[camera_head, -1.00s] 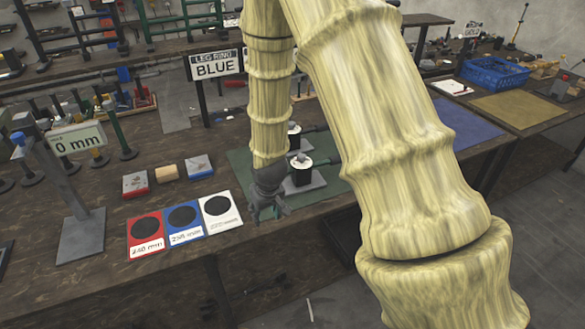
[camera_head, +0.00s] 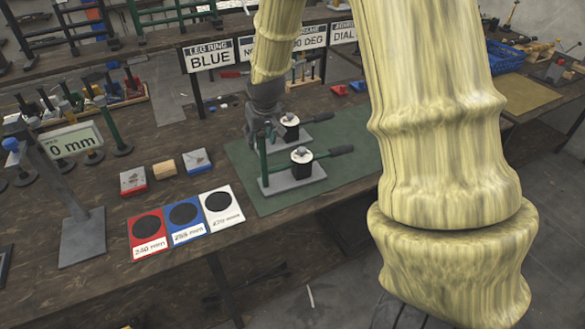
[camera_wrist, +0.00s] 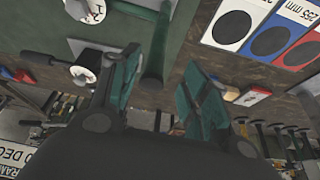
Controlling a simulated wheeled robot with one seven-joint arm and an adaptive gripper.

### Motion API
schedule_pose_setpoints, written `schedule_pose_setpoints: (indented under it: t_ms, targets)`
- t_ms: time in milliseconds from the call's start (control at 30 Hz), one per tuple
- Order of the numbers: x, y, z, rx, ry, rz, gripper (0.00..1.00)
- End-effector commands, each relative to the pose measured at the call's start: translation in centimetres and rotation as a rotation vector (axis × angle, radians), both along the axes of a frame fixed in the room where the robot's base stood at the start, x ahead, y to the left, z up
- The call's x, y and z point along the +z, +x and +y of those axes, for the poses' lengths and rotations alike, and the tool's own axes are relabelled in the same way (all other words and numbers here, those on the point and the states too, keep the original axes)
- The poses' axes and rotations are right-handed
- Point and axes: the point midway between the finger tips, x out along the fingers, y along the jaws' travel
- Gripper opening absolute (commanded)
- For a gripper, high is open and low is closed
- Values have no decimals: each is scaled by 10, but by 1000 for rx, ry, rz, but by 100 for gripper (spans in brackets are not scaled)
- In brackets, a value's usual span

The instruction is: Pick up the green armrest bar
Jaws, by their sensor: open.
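A green bar (camera_head: 262,158) stands upright at the left end of the nearer rivet press's grey base on the green mat. In the wrist view the bar (camera_wrist: 158,50) shows between my two fingers, with a gap on each side. My gripper (camera_head: 263,122) is just above the bar in the head view, pointing down. Its green-padded fingers (camera_wrist: 160,78) are open and hold nothing. In the head view the gripper partly hides the bar's upper end.
The nearer press (camera_head: 302,162) and a second press (camera_head: 290,125) have black handles reaching right. Red, blue and white cards (camera_head: 184,216) lie to the left, with small blocks behind. A stand with a "0 mm" display (camera_head: 72,142) is farther left.

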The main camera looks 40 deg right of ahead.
Motion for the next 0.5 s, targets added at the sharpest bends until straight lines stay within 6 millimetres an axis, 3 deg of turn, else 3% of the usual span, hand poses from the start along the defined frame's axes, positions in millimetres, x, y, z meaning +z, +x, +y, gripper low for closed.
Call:
schedule_pose_setpoints:
  t_ms: [200,500]
  targets:
    - [-17,7,-1,2,0,1,46]
    - [-26,12,-2,4,0,2,46]
